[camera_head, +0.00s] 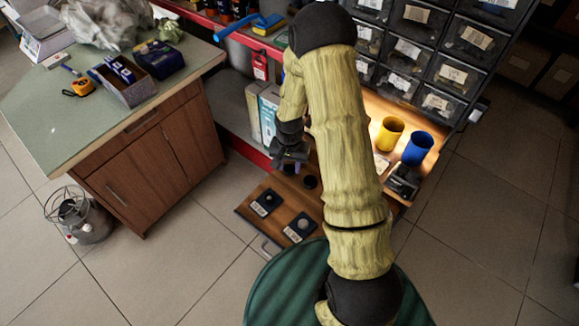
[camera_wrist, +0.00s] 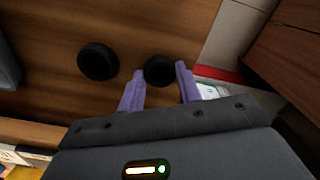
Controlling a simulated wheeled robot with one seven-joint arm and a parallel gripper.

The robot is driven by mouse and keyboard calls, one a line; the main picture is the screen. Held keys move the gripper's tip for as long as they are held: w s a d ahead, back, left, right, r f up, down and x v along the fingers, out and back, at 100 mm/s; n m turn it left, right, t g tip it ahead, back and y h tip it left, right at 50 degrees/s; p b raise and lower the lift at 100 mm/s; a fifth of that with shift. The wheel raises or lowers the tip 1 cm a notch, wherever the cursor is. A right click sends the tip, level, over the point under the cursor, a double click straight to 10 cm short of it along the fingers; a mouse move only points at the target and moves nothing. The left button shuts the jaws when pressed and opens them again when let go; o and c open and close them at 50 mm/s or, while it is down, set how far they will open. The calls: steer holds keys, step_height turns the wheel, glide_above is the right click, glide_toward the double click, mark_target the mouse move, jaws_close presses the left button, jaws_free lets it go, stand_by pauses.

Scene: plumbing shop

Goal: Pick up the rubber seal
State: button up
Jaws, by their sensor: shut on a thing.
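A black round rubber seal (camera_wrist: 160,70) is between the tips of my gripper's two purple fingers in the wrist view. My gripper (camera_wrist: 159,80) is shut on it, over the brown wooden surface. Whether the seal is lifted clear of the wood is hard to tell. In the head view my gripper (camera_head: 289,158) is at the far left part of the wooden board (camera_head: 258,233), partly hidden by my arm. A second black round piece (camera_wrist: 97,62) lies on the wood to the left in the wrist view; it also shows in the head view (camera_head: 310,182).
Two small dark square items (camera_head: 266,202) (camera_head: 300,228) lie at the board's near left. A yellow cup (camera_head: 389,134) and a blue cup (camera_head: 418,148) stand to the right. Drawer bins (camera_head: 430,50) rise behind. A green-topped workbench (camera_head: 95,110) stands left.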

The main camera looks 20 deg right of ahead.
step_height(320, 180, up, 10)
steer(key=p, duration=0.1)
steer(key=shift+p, duration=0.4)
steer(key=shift+f, duration=0.15)
steer(key=n, duration=0.2)
steer(key=w+f+n, duration=0.2)
steer(key=n, duration=0.1)
steer(key=shift+a+f+n, duration=0.1)
steer(key=shift+f+n, duration=0.05)
steer(key=shift+n, duration=0.15)
steer(key=shift+w, duration=0.1)
